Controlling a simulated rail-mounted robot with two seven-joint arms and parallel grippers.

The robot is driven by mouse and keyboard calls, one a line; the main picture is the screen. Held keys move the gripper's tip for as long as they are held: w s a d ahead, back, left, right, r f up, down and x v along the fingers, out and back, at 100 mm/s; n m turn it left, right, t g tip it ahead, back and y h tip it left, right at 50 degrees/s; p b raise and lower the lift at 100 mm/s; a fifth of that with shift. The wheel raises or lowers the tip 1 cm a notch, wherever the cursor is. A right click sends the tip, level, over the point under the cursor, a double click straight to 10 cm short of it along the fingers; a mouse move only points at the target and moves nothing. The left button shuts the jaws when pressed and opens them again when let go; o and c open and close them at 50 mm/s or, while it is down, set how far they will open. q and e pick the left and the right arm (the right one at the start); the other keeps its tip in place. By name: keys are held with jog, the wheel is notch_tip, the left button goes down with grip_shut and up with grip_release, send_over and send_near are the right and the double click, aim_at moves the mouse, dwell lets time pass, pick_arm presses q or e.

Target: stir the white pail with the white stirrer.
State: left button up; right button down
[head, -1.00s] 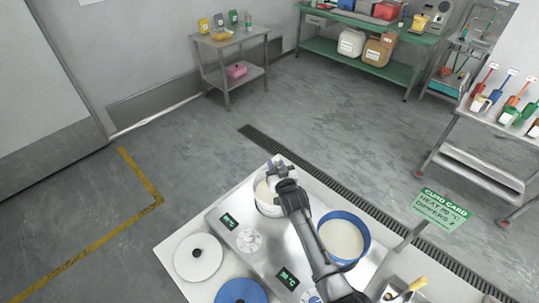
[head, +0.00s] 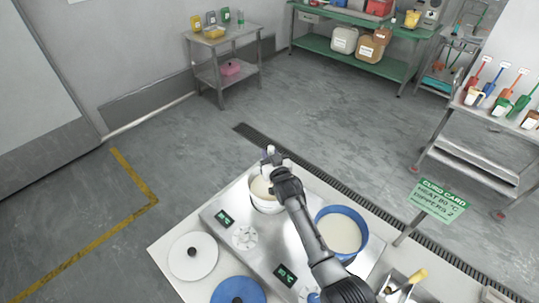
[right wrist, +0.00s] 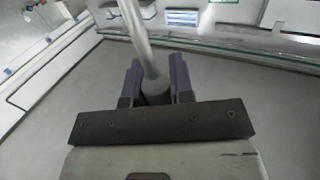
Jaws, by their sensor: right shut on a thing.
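The white pail (head: 266,207) stands at the back of the steel hot plate unit and holds cream-coloured liquid. My right gripper (head: 270,163) is above the pail's far rim. In the right wrist view, the right gripper (right wrist: 153,82) is shut on the pale rod of the white stirrer (right wrist: 135,25), which sits between its two fingers. The stirrer's lower end is hidden, so I cannot tell how deep it is in the pail. My left gripper is out of view.
A blue pail (head: 343,233) of pale liquid stands to the right, close to my right arm. A white lid (head: 193,262) and a blue lid (head: 238,291) lie at the front left. A green curd card sign (head: 439,199) stands to the right.

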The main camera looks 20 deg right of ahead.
jog(key=shift+r, duration=0.1)
notch_tip(320, 180, up, 3)
jog(key=p, duration=0.3)
jog(key=shift+r, duration=0.2)
notch_tip(320, 180, up, 6)
jog(key=r+p, duration=0.1)
jog(key=p, duration=0.5)
send_over(272, 153)
jog(key=w, duration=0.3)
jog(key=shift+s+f, duration=0.1)
jog(key=shift+f, duration=0.2)
